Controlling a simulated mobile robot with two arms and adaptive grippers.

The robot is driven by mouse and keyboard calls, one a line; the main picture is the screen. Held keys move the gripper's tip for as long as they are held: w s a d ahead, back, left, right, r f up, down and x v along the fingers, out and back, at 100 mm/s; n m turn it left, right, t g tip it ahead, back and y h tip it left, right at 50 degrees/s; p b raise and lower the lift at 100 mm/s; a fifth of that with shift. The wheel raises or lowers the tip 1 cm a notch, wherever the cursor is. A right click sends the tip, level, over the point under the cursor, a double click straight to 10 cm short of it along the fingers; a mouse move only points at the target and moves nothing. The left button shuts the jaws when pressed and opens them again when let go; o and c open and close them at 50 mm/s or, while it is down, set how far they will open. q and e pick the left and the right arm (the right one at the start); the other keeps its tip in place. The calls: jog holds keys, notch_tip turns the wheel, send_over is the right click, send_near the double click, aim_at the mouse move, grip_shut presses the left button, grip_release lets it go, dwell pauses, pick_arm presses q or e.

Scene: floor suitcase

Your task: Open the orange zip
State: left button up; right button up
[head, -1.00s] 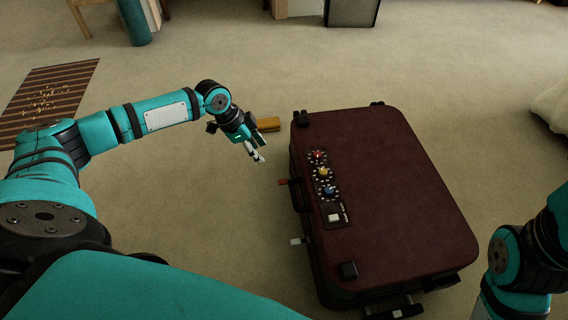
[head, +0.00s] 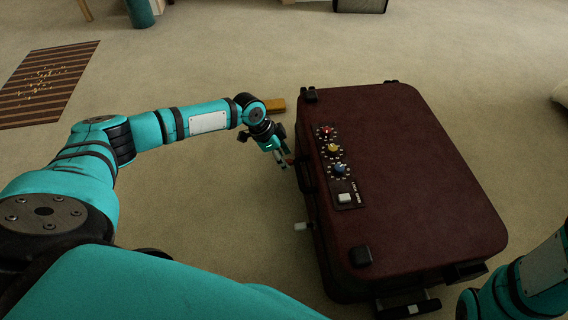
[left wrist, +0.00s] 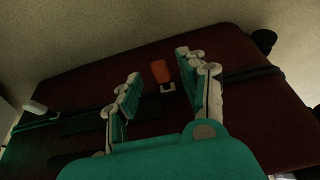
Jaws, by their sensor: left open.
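The maroon suitcase (head: 420,180) lies flat on the carpet in the head view, with dials and a button on its top. My left gripper (head: 284,161) is open at the suitcase's left side. In the left wrist view the orange zip (left wrist: 161,72) shows as an orange tab on the suitcase side, between and just beyond the spread fingers (left wrist: 157,92), nearer the right finger. I cannot tell if a finger touches it.
A white tab (head: 301,226) sticks out of the suitcase's left side, nearer me; it also shows in the left wrist view (left wrist: 35,107). A striped mat (head: 45,85) lies far left. Carpet left of the suitcase is clear.

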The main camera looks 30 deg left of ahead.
pick_arm(q)
jog(key=shift+w+d+f, duration=0.15)
jog(key=shift+f, duration=0.25)
grip_shut()
